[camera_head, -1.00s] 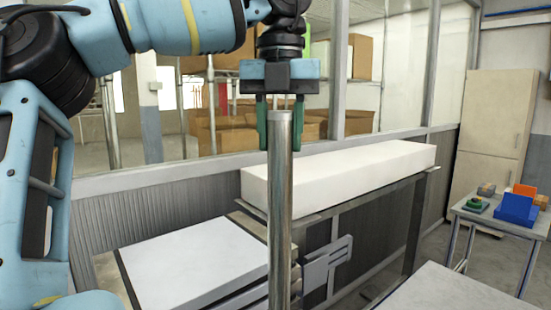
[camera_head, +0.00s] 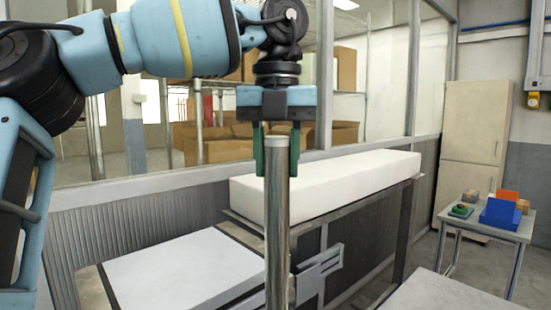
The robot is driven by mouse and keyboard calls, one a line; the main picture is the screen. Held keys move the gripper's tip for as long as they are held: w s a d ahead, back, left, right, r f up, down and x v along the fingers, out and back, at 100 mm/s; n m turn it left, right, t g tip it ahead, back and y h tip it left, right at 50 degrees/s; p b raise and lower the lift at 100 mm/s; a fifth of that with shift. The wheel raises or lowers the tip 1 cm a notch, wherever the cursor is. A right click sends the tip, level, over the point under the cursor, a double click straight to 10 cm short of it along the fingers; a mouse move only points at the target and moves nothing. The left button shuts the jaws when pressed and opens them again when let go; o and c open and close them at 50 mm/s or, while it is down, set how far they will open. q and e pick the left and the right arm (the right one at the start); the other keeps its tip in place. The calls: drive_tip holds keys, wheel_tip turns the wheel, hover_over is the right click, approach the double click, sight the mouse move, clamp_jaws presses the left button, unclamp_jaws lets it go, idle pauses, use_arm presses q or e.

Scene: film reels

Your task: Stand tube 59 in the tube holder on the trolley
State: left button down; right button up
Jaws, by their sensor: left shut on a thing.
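My left gripper (camera_head: 277,150) points down and is shut on the top end of a long grey metal tube (camera_head: 277,225). The tube hangs upright in front of the camera, and its lower end is cut off by the bottom of the picture. No number can be read on it, so I cannot tell if it is tube 59. I cannot make out the tube holder or tell which surface is the trolley. My right gripper is not in view.
A long white block (camera_head: 330,180) lies on a bench by the windowed wall. A white-topped surface (camera_head: 180,270) stands at lower left, behind the tube. A small table (camera_head: 480,225) at right bears blue, orange and green items. A grey top (camera_head: 440,290) is at lower right.

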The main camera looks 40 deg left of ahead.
sight(276, 137)
use_arm(q)
drive_tip(key=c, duration=1.3)
unclamp_jaws()
drive_tip(key=shift+c, duration=0.2)
drive_tip(key=o, duration=0.4)
drive_tip(key=shift+s+a, duration=0.1)
drive_tip(key=shift+s, duration=0.1)
drive_tip(key=shift+w, duration=0.1)
drive_tip(key=shift+r, duration=0.45)
wheel_tip(276, 137, up, 4)
drive_tip(key=shift+f, duration=0.2)
wheel_tip(276, 137, up, 3)
drive_tip(key=shift+f+p, duration=0.15)
drive_tip(key=shift+p, duration=0.55)
drive_tip(key=shift+r, duration=0.25)
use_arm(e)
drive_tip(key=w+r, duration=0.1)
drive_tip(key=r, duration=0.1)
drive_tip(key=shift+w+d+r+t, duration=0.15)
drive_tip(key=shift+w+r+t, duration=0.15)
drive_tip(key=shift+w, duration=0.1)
